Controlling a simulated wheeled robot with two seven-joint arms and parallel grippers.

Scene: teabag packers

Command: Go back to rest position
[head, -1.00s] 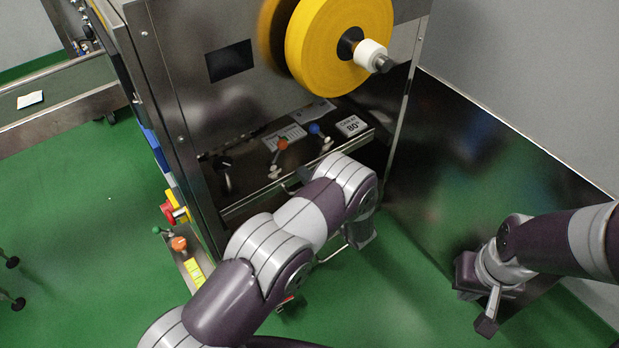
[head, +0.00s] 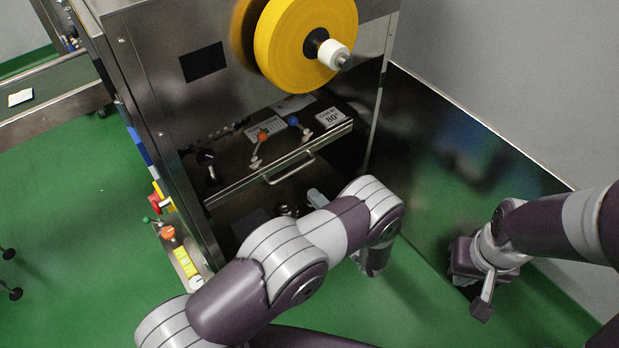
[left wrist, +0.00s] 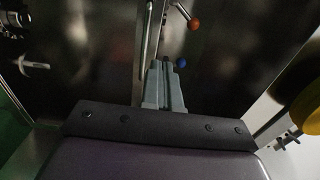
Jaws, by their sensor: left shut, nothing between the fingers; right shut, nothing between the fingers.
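My left arm crosses the lower middle of the head view. Its gripper (head: 317,198) shows only in part behind the forearm, with grey fingertips below the drawer-like panel (head: 325,143) of the steel machine. In the left wrist view the left gripper (left wrist: 165,88) is shut and empty. Its fingers point past a metal bar (left wrist: 151,45) beside a blue knob (left wrist: 181,62) and an orange knob (left wrist: 193,24). I cannot tell whether they touch the bar. My right gripper (head: 483,298) is shut and empty, pointing down at the right, in front of a dark glossy panel (head: 440,150).
A yellow roll (head: 306,40) sits on a spindle on the machine front. The panel has a handle (head: 290,172). Buttons (head: 158,205) stick out at the machine's left corner. A conveyor (head: 60,95) stands far left.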

